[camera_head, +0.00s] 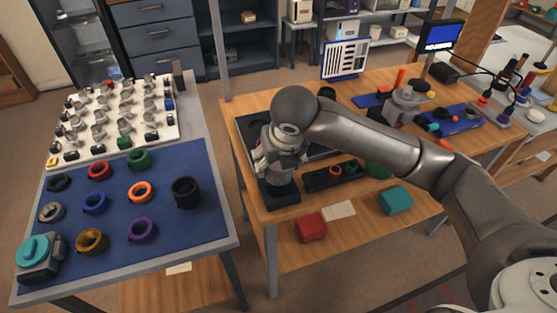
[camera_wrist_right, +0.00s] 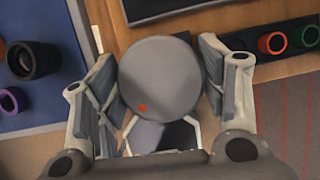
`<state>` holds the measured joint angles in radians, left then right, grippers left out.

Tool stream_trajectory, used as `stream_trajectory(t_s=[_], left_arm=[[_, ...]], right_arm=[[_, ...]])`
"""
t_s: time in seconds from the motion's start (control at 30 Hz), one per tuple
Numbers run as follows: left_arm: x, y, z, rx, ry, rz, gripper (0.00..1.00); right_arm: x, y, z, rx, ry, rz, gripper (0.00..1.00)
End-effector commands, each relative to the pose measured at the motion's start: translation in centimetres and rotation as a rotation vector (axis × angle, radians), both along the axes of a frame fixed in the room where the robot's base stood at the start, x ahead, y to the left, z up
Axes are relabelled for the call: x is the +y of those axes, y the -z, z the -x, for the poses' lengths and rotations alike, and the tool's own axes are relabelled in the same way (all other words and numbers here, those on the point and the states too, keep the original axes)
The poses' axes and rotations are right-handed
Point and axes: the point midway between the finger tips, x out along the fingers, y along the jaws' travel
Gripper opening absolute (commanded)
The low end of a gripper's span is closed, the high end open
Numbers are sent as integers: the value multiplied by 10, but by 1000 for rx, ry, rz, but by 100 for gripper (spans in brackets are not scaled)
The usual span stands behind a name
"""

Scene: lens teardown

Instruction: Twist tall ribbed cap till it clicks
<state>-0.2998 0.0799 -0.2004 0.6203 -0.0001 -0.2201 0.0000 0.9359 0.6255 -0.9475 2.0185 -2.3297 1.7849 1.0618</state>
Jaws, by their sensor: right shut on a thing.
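My right gripper (camera_head: 279,168) points down over a black block (camera_head: 282,197) at the front left of the wooden bench. It is shut on a round grey cap (camera_wrist_right: 160,80), seen from above in the right wrist view. The cap's flat top has a small red dot near its lower left. A finger pad lies on each side of it. Its ribs cannot be made out, and its lower part is hidden. In the head view the gripper mostly hides the cap. My left gripper is not in view.
A black tray (camera_head: 318,184) with coloured rings lies right of the gripper. The blue mat (camera_head: 165,235) on the left table holds several coloured rings and a tall black ring (camera_head: 186,192). A red block (camera_head: 311,228) and a teal block (camera_head: 396,201) sit lower right.

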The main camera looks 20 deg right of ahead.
Motion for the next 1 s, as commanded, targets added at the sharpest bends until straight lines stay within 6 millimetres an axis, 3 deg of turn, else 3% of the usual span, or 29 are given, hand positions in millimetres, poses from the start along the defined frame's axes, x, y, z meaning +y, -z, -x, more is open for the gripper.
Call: stream_trajectory(t_s=[0.7, 0.73, 0.9, 1.0], left_arm=[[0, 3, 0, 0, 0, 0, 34], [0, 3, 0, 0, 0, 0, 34], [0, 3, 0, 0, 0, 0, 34], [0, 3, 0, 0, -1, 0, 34]], right_arm=[[0, 0, 0, -1, 141, -1, 49], [0, 0, 0, -1, 141, -1, 66], [0, 0, 0, -1, 140, -1, 88], [0, 0, 0, -1, 140, -1, 90]])
